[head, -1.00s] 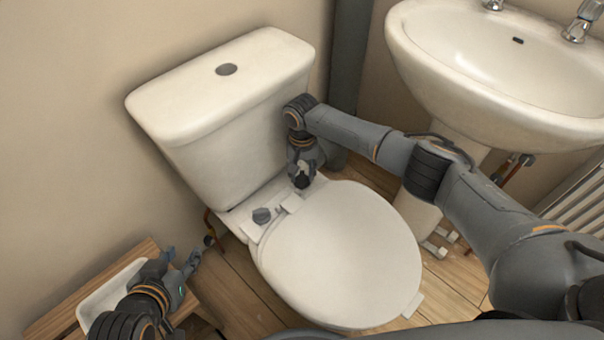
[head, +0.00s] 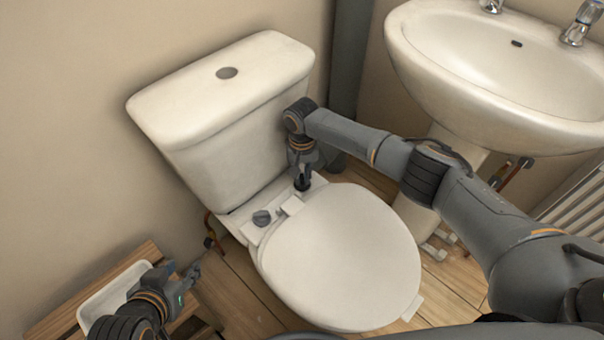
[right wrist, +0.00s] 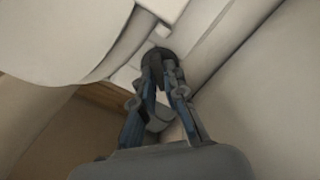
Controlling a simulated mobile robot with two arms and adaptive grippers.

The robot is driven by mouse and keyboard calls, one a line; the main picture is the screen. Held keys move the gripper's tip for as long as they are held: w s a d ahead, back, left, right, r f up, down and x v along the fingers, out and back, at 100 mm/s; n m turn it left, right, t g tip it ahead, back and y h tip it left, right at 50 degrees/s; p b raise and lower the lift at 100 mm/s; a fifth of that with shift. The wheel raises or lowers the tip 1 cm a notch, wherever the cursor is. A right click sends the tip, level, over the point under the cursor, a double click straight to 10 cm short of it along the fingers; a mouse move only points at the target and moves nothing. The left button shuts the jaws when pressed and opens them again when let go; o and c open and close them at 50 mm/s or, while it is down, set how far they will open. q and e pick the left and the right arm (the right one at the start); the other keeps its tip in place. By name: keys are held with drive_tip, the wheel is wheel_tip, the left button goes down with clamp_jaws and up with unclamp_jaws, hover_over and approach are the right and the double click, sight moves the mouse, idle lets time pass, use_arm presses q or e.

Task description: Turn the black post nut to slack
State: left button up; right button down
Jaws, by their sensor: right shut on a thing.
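The black post nut (right wrist: 158,55) shows in the right wrist view as a dark rounded piece between my right fingertips. In the head view my right gripper (head: 303,182) points down at the back right of the toilet seat, beside the cistern, and is shut on the nut. Its fingers hide most of the nut there. A grey knob-like fitting (head: 261,217) stands at the left rear of the seat. My left gripper (head: 188,272) is empty and looks open, low at the left near the wooden stool.
The toilet lid (head: 340,255) is down, with the cistern (head: 235,125) close behind my right gripper. A white tray (head: 100,298) sits on the wooden stool (head: 55,318). The basin (head: 500,75) and its pedestal stand at the right.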

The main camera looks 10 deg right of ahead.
drive_tip(key=shift+a+r+n+p, duration=0.1)
drive_tip(key=shift+r+n+p, duration=0.05)
drive_tip(key=shift+n+p, duration=0.8)
drive_tip(key=shift+p, duration=0.4)
drive_tip(key=shift+n+p, duration=0.55)
drive_tip(key=shift+n, duration=0.7)
drive_tip(key=n, duration=0.2)
drive_tip(key=shift+n, duration=0.3)
drive_tip(key=n, duration=0.2)
drive_tip(key=shift+n, duration=0.4)
drive_tip(key=n, duration=0.2)
drive_tip(key=shift+n+p, duration=0.3)
drive_tip(key=n, duration=0.2)
drive_tip(key=shift+n, duration=1.1)
use_arm(q)
drive_tip(key=s+a+f+g+y, duration=0.1)
drive_tip(key=s+f+g, duration=0.3)
drive_tip(key=s, duration=0.4)
drive_tip(key=shift+a+f+g, duration=0.3)
drive_tip(key=shift+a+g, duration=0.3)
drive_tip(key=shift+a, duration=0.25)
use_arm(e)
drive_tip(key=shift+n, duration=0.5)
